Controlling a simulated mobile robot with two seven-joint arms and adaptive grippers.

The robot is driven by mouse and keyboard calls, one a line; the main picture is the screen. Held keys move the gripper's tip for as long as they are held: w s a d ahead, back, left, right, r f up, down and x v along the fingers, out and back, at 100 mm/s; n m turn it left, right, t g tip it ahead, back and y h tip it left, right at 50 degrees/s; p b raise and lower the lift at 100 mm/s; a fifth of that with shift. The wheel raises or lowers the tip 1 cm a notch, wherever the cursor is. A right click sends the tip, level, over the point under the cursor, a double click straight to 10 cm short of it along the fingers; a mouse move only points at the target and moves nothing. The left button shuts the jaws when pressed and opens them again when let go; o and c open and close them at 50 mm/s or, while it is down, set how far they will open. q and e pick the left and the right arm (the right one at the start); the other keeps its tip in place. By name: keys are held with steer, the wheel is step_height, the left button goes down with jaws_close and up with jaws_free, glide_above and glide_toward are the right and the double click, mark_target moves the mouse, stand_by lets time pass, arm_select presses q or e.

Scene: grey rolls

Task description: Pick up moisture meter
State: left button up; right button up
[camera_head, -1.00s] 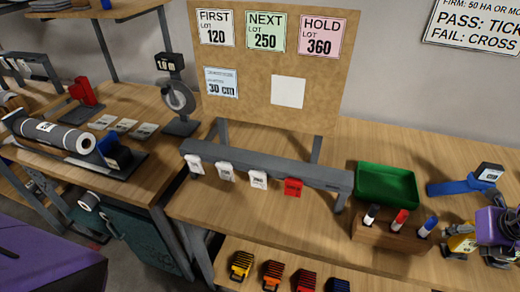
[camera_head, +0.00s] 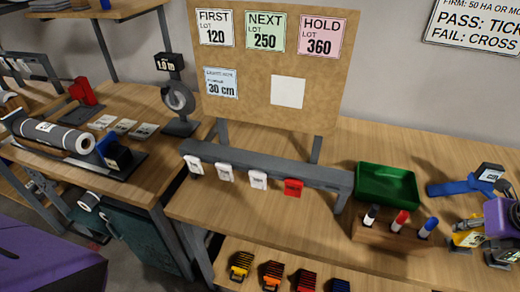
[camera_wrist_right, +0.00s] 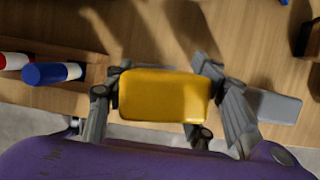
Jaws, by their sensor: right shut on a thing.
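The moisture meter appears to be the yellow block (camera_wrist_right: 165,96) in the right wrist view. It lies between the two grey fingers of my right gripper (camera_wrist_right: 163,85), which is shut on it. In the head view the yellow body (camera_head: 468,239) shows at the right, beside the marker block, partly covered by my right gripper (camera_head: 488,243). Whether it touches the table is unclear.
A wooden block (camera_head: 390,233) holds several markers close to the yellow body. A green tray (camera_head: 386,185) and a blue tool (camera_head: 460,186) stand behind. A grey rail (camera_head: 265,167) carries white and red tags. A lower shelf (camera_head: 225,280) holds coloured items.

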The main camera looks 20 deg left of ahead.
arm_select(q)
steer(key=shift+w+r, duration=0.1)
arm_select(e)
steer(key=s+d+r, duration=0.2)
steer(key=s+r, duration=0.7)
steer(key=s, duration=0.5)
steer(key=shift+r, duration=0.35)
steer(key=shift+w, duration=0.1)
steer(key=o, duration=0.7)
steer(key=c, duration=0.6)
arm_select(q)
steer(key=shift+w+r+p, duration=0.5)
steer(key=shift+w+r, duration=0.35)
steer(key=shift+r, duration=0.1)
arm_select(e)
step_height(320, 180, up, 3)
steer(key=shift+c, duration=0.2)
